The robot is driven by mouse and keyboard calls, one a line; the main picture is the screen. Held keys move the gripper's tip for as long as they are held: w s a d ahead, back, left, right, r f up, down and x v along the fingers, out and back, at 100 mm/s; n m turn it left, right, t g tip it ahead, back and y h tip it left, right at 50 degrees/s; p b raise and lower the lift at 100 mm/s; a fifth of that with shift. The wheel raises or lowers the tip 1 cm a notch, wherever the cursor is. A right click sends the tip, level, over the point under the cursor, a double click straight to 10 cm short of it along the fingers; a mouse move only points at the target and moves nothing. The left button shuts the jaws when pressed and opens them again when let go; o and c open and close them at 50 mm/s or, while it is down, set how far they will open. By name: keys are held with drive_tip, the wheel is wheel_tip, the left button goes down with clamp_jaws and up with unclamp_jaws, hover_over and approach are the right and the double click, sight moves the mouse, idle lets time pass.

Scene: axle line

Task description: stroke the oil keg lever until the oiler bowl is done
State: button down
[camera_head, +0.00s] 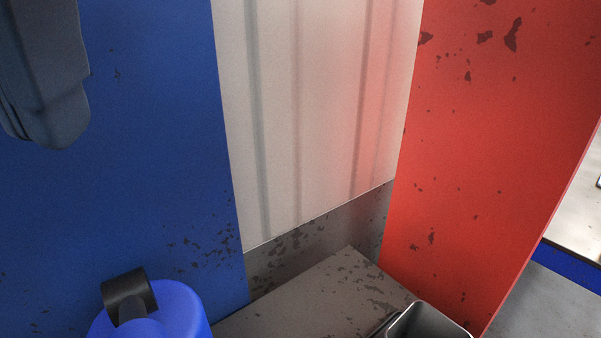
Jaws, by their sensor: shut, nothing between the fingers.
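A bright blue rounded drum (180,312), which looks like the oil keg, shows only its top at the bottom left of the head view. A black curved piece (130,286) stands on it and may be the keg's lever or part of it. An open metal vessel (436,322) with a squared rim is cut off by the bottom edge, right of centre. I cannot tell whether it is the oiler bowl, and its inside is mostly hidden. My gripper is not in view.
A worn grey surface (310,298) lies between the drum and the vessel. Behind stand a blue panel (150,170), a ribbed pale wall (320,110) and a chipped red panel (480,150). A dark blue-grey shape (48,75) hangs at upper left; I cannot tell what it is.

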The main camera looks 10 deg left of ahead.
drive_tip(key=b, duration=0.3)
hover_over(135, 317)
wheel_tip(135, 317, down, 6)
drive_tip(key=shift+r, duration=0.1)
drive_tip(key=shift+s+d+f+b, duration=0.2)
drive_tip(key=shift+d+f+b, duration=0.05)
drive_tip(key=shift+f+b, duration=0.45)
